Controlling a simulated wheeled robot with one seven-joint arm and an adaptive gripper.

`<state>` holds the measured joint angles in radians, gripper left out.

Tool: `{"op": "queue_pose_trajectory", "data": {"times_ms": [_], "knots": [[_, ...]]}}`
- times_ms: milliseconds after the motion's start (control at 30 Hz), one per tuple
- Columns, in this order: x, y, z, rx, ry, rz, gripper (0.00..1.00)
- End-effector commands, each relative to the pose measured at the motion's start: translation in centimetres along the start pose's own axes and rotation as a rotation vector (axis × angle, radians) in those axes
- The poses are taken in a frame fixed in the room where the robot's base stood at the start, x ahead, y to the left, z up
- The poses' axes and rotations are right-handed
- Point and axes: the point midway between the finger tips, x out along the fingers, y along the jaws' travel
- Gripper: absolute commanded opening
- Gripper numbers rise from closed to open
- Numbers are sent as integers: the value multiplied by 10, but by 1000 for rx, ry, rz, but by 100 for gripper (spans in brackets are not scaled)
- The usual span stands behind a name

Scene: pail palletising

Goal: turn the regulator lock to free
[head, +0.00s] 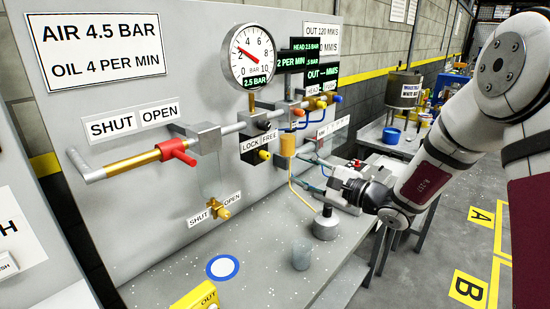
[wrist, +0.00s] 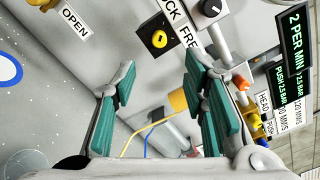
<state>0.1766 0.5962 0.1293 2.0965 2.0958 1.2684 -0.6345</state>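The regulator lock is a black block with a round yellow knob (head: 264,155) on the wall panel, under a LOCK / FREE label (head: 259,141). In the wrist view the yellow lock knob (wrist: 160,39) is at the top, with a dark slot on its face. I cannot tell which word it points to. My gripper (head: 335,184) is in front of the panel, to the right of the knob and a little lower. In the wrist view its teal finger pads (wrist: 163,105) are wide apart with nothing between them, and the knob is beyond them.
A pressure gauge (head: 251,55) above the lock has a 2.5 BAR display. A red-handled valve (head: 178,151) is to the left. A small brass valve (head: 221,207) sits lower. Yellow and blue hoses (wrist: 150,130) hang near my fingers. A grey cup (head: 301,256) stands on the bench.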

Motion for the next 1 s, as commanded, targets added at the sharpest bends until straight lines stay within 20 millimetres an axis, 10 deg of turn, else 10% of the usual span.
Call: {"op": "queue_pose_trajectory", "data": {"times_ms": [500,1000], "knots": [[93,1,1,-1,-2,3,40],[108,1,0,0,-1,2,40]]}}
